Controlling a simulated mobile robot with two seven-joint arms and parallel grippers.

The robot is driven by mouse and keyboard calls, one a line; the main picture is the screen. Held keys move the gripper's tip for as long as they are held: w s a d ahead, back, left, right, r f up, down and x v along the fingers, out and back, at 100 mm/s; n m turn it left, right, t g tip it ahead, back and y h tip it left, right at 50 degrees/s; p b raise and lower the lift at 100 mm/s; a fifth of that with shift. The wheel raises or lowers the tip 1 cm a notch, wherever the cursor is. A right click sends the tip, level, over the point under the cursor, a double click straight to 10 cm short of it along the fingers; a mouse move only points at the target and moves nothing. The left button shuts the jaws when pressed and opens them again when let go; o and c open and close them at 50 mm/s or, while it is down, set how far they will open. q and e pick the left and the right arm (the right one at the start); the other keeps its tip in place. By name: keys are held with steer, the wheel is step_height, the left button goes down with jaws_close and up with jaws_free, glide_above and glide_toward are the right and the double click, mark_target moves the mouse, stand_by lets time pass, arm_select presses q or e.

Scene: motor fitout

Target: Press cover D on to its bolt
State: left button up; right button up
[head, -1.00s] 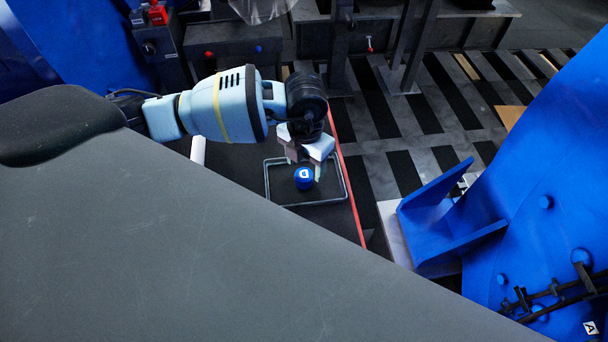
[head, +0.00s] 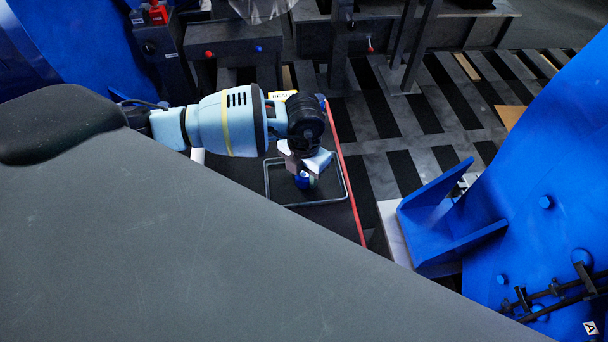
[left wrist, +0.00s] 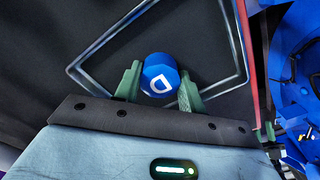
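Cover D (head: 301,182) is a round blue cap with a white letter D. It is inside the wire-rimmed rectangle on the dark surface, and also shows in the left wrist view (left wrist: 160,74). My left gripper (head: 307,181) is down at the cover, its green fingers (left wrist: 160,84) on either side of it. The fingers look very close to the cover's sides, but I cannot tell whether they press on it. The gripper partly hides the cover in the head view. I cannot see the cover's bolt for certain. My right gripper is not in view.
The wire frame (head: 347,184) surrounds the cover, and a red edge (head: 349,186) runs just right of it. A large blue housing (head: 550,190) with a bracket (head: 445,215) stands at the right. A label A (head: 590,328) shows there.

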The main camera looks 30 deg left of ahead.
mark_target(304, 173)
arm_select(q)
steer(key=shift+c, duration=1.4)
steer(key=shift+r, duration=0.1)
steer(key=shift+r, duration=0.55)
step_height(304, 173, up, 2)
steer(key=shift+r, duration=0.2)
steer(key=s+d, duration=0.1)
steer(key=s, duration=0.4)
steer(key=s+d+r, duration=0.1)
steer(key=s+d, duration=0.1)
steer(key=s, duration=0.3)
steer(key=s+d, duration=0.2)
steer(key=s, duration=0.3)
steer(key=shift+s+d+r, duration=0.1)
steer(key=shift+d+r, duration=0.05)
